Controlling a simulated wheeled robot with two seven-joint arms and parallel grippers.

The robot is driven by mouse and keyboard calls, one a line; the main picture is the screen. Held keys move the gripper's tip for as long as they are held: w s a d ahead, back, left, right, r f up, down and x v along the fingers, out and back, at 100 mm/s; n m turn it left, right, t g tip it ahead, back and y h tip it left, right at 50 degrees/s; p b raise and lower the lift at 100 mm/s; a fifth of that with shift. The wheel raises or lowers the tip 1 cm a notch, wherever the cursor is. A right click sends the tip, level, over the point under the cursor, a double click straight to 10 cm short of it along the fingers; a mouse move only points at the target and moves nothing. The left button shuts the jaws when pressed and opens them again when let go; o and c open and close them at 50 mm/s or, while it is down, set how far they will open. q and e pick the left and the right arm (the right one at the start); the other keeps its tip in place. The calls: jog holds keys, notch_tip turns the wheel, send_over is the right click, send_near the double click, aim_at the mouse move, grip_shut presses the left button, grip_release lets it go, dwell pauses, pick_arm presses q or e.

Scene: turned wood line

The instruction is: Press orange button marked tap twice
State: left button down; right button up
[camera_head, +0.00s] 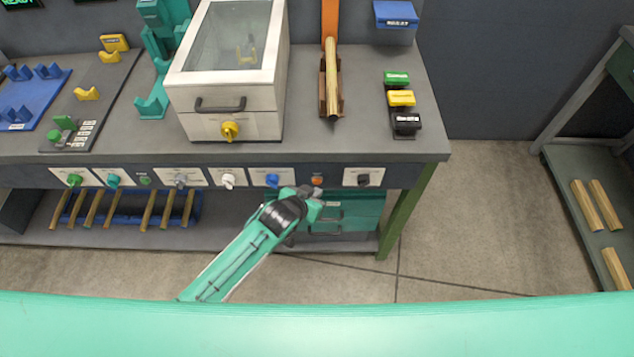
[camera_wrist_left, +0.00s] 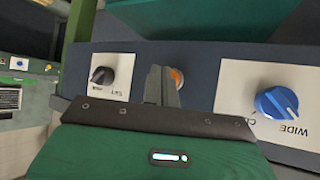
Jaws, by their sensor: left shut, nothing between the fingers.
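The orange button (camera_head: 317,181) sits on the dark front panel of the workbench, between the blue knob and the black knob. It also shows in the left wrist view (camera_wrist_left: 177,78), partly hidden behind my fingers. Its marking cannot be read. My left gripper (camera_head: 312,192) is shut and empty, with its fingertips in front of the panel right by the button. In the left wrist view the closed fingers (camera_wrist_left: 160,84) overlap the button's edge; whether they touch it I cannot tell. My right gripper is in neither view.
A blue knob (camera_head: 272,181) on a white plate is left of the button, and a black knob (camera_head: 363,180) is right of it. A teal drawer unit (camera_head: 345,215) stands below the panel. A glass-topped box (camera_head: 230,90) stands on the bench above.

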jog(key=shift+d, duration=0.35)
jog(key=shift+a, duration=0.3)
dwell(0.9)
pick_arm(q)
jog(key=shift+w, duration=0.2)
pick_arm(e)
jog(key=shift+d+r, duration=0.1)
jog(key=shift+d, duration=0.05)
pick_arm(q)
jog(key=shift+w, duration=0.25)
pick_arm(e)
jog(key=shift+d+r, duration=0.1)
pick_arm(q)
jog(key=shift+w, duration=0.4)
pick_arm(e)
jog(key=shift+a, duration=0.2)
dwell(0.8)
pick_arm(q)
jog(key=shift+s+r+p, duration=0.1)
jog(key=shift+s+p, duration=0.05)
jog(key=shift+p, duration=0.2)
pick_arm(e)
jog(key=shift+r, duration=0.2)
pick_arm(q)
jog(key=shift+s+p, duration=0.45)
jog(key=shift+s, duration=0.25)
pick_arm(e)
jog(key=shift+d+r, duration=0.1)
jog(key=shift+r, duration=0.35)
